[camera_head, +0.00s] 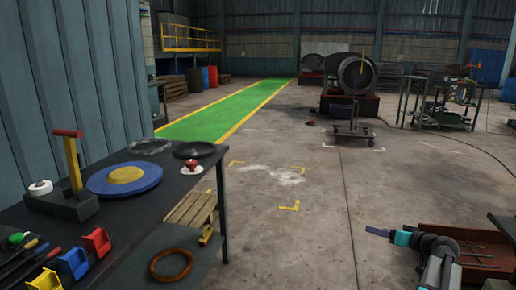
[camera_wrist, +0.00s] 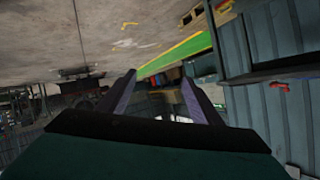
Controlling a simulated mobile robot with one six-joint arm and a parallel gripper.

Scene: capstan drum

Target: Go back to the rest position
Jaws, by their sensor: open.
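My gripper (camera_head: 378,232) is at the lower right of the head view, at the end of my folded arm, pointing left over the open floor. In the wrist view its two fingers (camera_wrist: 159,90) stand apart with nothing held between them. The wrist picture is tilted, with the floor at the top. The gripper touches nothing that I can see. A large dark drum (camera_head: 357,75) stands on a base across the floor, far from the gripper.
A dark workbench (camera_head: 130,222) at the left holds a blue-and-yellow disc (camera_head: 125,178), a red-handled lever (camera_head: 72,160) and small bins. A wheeled stand (camera_head: 352,128) is in front of the drum. A reddish tray (camera_head: 480,245) lies beside my arm. The middle floor is clear.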

